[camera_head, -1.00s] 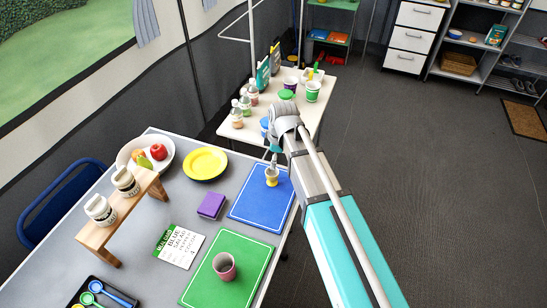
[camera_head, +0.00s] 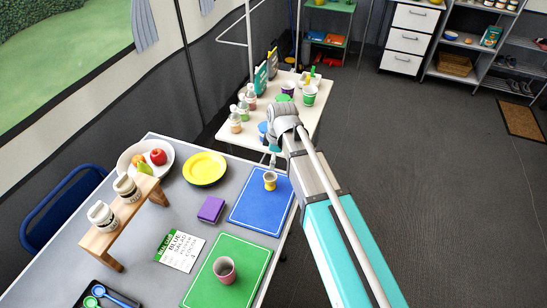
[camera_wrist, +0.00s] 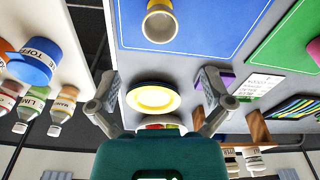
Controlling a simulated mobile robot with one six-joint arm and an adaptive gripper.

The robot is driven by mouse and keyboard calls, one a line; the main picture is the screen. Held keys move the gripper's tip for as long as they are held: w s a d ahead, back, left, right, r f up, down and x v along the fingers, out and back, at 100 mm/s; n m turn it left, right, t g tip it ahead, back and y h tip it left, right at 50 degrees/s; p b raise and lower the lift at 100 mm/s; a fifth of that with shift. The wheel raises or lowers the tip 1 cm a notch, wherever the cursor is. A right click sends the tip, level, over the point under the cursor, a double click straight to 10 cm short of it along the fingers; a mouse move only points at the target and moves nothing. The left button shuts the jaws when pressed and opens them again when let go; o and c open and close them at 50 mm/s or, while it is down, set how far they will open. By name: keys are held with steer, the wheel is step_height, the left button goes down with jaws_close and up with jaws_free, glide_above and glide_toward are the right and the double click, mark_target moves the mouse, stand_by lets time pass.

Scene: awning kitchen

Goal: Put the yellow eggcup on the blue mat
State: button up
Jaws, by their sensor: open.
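The yellow eggcup (camera_head: 270,181) stands upright on the upper part of the blue mat (camera_head: 258,212), inside its white border line. In the wrist view the eggcup (camera_wrist: 160,22) is at the top centre, with the blue mat (camera_wrist: 215,32) around it. My gripper (camera_head: 273,157) is just beyond and above the eggcup in the head view, apart from it. In the wrist view its fingers (camera_wrist: 158,78) are spread wide with nothing between them, and the eggcup lies clear of them. The arm partly hides the gripper in the head view.
A green mat (camera_head: 240,257) with a pink cup (camera_head: 224,269) lies in front. A purple box (camera_head: 211,209), a yellow plate (camera_head: 204,168), a fruit bowl (camera_head: 137,151) and a wooden rack (camera_head: 99,240) stand left. A side table (camera_head: 303,126) behind holds bottles and tubs.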

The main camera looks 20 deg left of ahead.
steer(key=shift+d, duration=0.1)
stand_by(0.3)
steer(key=s+d+m, duration=0.3)
steer(key=d+m, duration=0.6)
steer(key=d, duration=0.8)
steer(key=s+d+m+h, duration=0.1)
steer(key=s+d+m, duration=0.2)
steer(key=d+m, duration=0.7)
steer(key=d, duration=0.8)
steer(key=shift+r+p, duration=1.3)
steer(key=shift+p, duration=0.05)
